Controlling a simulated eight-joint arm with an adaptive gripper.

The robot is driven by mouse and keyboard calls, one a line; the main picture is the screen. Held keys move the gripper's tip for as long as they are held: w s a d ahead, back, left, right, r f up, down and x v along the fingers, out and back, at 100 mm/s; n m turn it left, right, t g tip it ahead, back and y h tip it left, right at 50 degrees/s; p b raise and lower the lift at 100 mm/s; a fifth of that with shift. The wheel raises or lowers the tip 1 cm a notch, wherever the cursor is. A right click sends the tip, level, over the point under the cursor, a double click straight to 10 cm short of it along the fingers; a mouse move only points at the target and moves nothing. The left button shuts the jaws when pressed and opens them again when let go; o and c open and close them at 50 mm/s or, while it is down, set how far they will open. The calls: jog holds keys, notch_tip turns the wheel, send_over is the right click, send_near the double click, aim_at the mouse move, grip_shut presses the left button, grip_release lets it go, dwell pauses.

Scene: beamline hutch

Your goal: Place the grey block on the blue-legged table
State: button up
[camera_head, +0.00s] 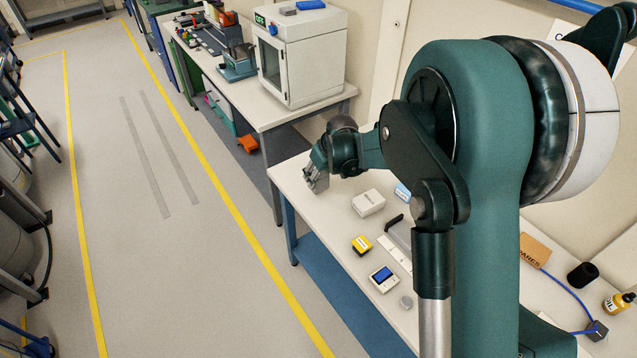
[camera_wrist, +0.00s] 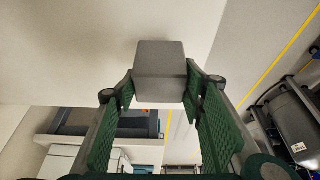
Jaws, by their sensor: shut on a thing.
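The grey block (camera_wrist: 160,68) is between my gripper's two green-padded fingers in the wrist view, and my gripper is shut on it. In the head view, my gripper (camera_head: 316,180) is low over the far-left end of the blue-legged table (camera_head: 318,217), with its fingers pointing down. The block is hard to make out there among the grey fingertips. I cannot tell whether it touches the tabletop. In the wrist view, the pale tabletop (camera_wrist: 75,50) lies behind the block.
A white box (camera_head: 368,203), a yellow device (camera_head: 361,245) and a meter with a blue screen (camera_head: 384,279) are nearer on the table. A bench with a white cabinet (camera_head: 303,60) stands beyond its far end. The tabletop's left corner is clear around my gripper.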

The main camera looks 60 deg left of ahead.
aim_at(319, 183)
jog(key=shift+f, duration=1.85)
jog(key=shift+f+b, duration=0.15)
jog(key=shift+b, duration=0.15)
jog(key=o, duration=1)
jog(key=shift+r, duration=0.25)
jog(key=shift+p+v, duration=0.5)
jog(key=shift+v, duration=5.4)
jog(key=shift+d, duration=0.1)
